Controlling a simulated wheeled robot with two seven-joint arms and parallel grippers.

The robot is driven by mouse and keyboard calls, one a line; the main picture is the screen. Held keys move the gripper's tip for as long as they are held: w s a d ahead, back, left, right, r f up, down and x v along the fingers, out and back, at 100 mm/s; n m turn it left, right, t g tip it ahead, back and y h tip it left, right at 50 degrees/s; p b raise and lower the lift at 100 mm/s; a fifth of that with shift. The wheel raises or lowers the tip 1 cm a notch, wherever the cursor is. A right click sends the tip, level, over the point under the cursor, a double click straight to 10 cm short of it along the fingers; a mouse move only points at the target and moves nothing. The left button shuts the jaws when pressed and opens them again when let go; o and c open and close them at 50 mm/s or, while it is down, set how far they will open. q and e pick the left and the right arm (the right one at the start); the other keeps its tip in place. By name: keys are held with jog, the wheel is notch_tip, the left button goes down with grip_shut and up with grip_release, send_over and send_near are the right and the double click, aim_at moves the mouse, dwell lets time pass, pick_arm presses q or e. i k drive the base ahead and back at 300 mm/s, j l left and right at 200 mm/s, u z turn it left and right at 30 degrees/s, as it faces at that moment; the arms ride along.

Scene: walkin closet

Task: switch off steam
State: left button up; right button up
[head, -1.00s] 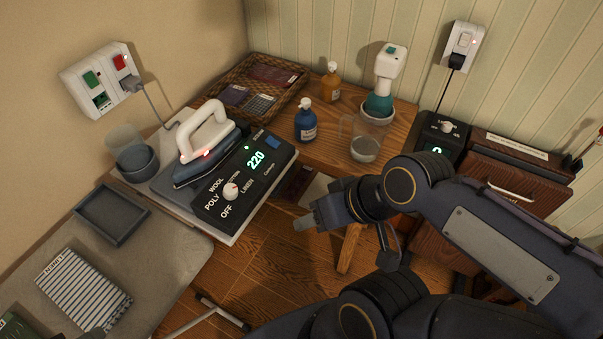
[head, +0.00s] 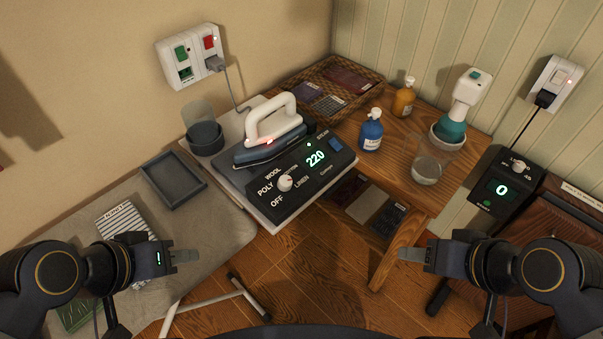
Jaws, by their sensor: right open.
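The iron's control box (head: 300,205) stands on the small board with its dial (head: 285,182), a green display reading 220, a small green light (head: 309,145) and a blue switch (head: 336,144) near its right end. A small label by the blue switch is too small to read for certain. The white-handled iron (head: 268,135) rests behind the box, with a red light on it. My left gripper (head: 190,256) is over the grey board, apart from the box; its jaw opening is unclear. My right gripper (head: 405,253) is open and empty, below and right of the box.
A blue bottle (head: 371,132), an orange bottle (head: 404,98) and a clear jug (head: 427,168) stand on the wooden table. A wall outlet with green and red switches (head: 209,41) is behind.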

aim_at(333, 142)
jog(key=l+u, duration=0.3)
jog(key=u, duration=0.15)
jog(key=l+u, duration=0.3)
jog(key=u, duration=0.15)
jog(key=l+u, duration=0.3)
jog(key=u, duration=0.15)
